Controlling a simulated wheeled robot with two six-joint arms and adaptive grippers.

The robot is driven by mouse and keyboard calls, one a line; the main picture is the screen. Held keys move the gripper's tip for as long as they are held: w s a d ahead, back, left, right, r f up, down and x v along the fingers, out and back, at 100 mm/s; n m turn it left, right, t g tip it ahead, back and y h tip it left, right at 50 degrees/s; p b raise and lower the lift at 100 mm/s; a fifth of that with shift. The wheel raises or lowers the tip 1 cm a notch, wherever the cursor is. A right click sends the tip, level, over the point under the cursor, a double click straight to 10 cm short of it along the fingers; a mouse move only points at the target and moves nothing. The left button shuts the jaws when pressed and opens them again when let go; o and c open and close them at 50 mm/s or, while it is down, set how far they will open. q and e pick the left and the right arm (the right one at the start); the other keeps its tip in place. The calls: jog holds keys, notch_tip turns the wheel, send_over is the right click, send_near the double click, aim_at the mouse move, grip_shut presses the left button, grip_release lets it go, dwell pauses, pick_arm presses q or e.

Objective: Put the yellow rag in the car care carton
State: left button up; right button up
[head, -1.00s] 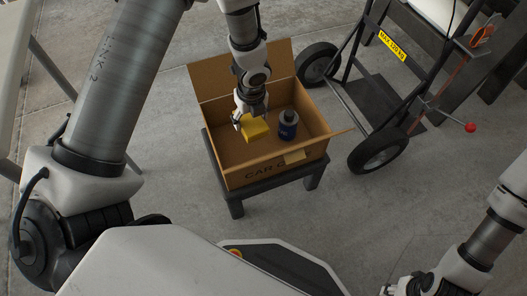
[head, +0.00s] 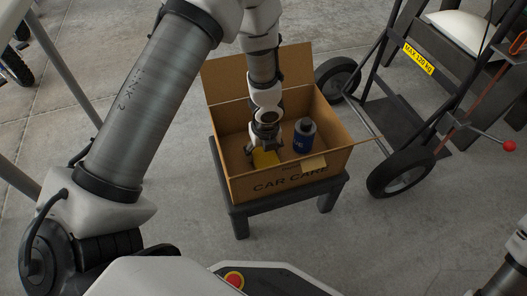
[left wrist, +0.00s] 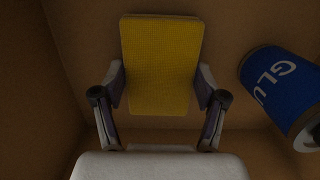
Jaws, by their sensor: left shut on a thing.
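The yellow rag (head: 265,158) is inside the open cardboard car care carton (head: 262,188), low near the carton's floor. In the left wrist view the rag (left wrist: 160,65) is a flat yellow block between the two fingers. My left gripper (head: 264,146) reaches down into the carton and is shut on the rag; its fingers (left wrist: 160,92) press on both sides of it. Whether the rag touches the carton floor I cannot tell. My right gripper is not in the head view; only part of my right arm shows at the lower right.
A blue bottle (head: 304,136) with a dark cap stands in the carton, right of the rag; the left wrist view shows its label (left wrist: 282,88). The carton stands on a dark stool (head: 239,213). A hand truck with a black wheel (head: 400,172) is close on the right.

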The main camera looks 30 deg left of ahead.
aim_at(265, 157)
pick_arm(q)
jog(key=o, duration=1.1)
jog(key=shift+f, duration=0.1)
jog(key=shift+o, duration=0.2)
notch_tip(265, 157, up, 12)
jog(key=d+p, duration=0.1)
jog(key=p, duration=0.9)
jog(key=shift+s+p, duration=0.3)
jog(key=shift+s, duration=0.15)
jog(key=shift+d, duration=0.1)
